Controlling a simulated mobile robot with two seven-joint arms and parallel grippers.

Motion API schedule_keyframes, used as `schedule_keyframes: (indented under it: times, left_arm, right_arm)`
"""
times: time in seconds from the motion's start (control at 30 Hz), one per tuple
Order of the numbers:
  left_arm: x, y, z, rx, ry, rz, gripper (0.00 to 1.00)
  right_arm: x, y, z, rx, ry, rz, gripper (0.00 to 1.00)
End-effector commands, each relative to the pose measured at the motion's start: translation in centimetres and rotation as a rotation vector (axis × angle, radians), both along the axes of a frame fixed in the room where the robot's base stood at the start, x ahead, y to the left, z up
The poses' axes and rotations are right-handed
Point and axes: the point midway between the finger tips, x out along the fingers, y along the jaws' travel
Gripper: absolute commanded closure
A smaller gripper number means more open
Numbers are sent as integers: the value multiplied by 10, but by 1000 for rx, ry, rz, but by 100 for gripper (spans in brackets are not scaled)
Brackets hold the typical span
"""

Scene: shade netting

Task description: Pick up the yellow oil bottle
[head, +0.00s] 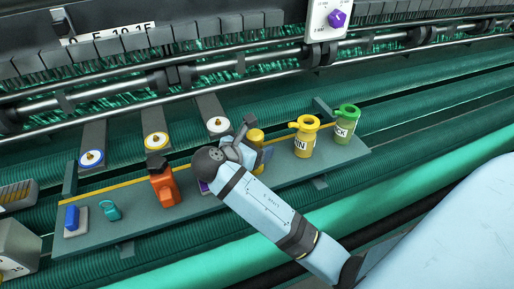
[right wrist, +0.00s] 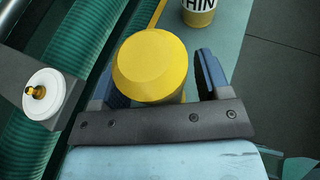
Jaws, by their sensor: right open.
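A yellow bottle (head: 257,136) stands on the grey-green shelf (head: 225,205), partly hidden behind my right gripper in the head view. In the right wrist view the yellow bottle (right wrist: 152,65) shows its round top from above, and its lower body is mostly hidden. My right gripper (head: 254,155) is at the bottle, coming from the front. Its two blue fingers are apart, one on each side of the bottle, in the right wrist view (right wrist: 158,80). I cannot tell whether either finger touches it. My left gripper is not in view.
A yellow cup (head: 304,142) lettered "IN" and a green-topped cup (head: 345,126) stand to the right. An orange tool (head: 164,186), a teal padlock-like item (head: 111,210) and a blue block (head: 72,217) are to the left. Three spool arms reach over the shelf's back edge.

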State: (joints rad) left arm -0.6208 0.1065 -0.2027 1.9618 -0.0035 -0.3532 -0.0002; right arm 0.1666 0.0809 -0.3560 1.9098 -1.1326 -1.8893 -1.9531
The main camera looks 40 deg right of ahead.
Motion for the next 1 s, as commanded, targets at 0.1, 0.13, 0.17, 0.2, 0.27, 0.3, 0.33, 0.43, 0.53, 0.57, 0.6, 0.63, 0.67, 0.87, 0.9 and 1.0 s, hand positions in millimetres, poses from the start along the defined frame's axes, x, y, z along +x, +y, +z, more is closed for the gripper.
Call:
schedule_keyframes:
  times: [0.1,0.13,0.17,0.2,0.27,0.3,0.33,0.43,0.53,0.57,0.6,0.63,0.67,0.87,0.9,1.0]
  left_arm:
    - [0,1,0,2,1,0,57]
    - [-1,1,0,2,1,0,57]
    - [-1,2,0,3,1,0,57]
    - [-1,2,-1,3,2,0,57]
    - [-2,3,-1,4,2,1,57]
    - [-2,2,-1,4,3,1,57]
    - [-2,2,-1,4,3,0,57]
    - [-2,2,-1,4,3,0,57]
    - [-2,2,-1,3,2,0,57]
    - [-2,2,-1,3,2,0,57]
    - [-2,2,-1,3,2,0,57]
    - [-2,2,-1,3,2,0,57]
    - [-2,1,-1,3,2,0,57]
    - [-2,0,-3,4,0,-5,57]
    - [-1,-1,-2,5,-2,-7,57]
    - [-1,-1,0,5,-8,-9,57]
  right_arm:
    - [0,0,0,0,0,0,39]
    - [0,0,0,0,0,0,46]
    - [0,0,0,0,0,0,53]
    - [0,0,0,0,0,0,62]
    - [0,0,0,0,0,0,76]
    - [0,0,0,0,0,0,85]
    - [0,0,0,0,0,0,91]
    - [0,0,0,0,0,0,91]
    - [0,0,0,0,0,0,91]
    - [0,0,0,0,0,0,91]
    - [0,0,1,0,0,0,91]
    - [0,0,2,0,0,0,91]
    - [0,0,3,0,0,0,91]
    - [1,0,24,2,-7,0,91]
    - [1,0,31,2,-5,0,91]
    - [1,0,56,1,-9,1,91]
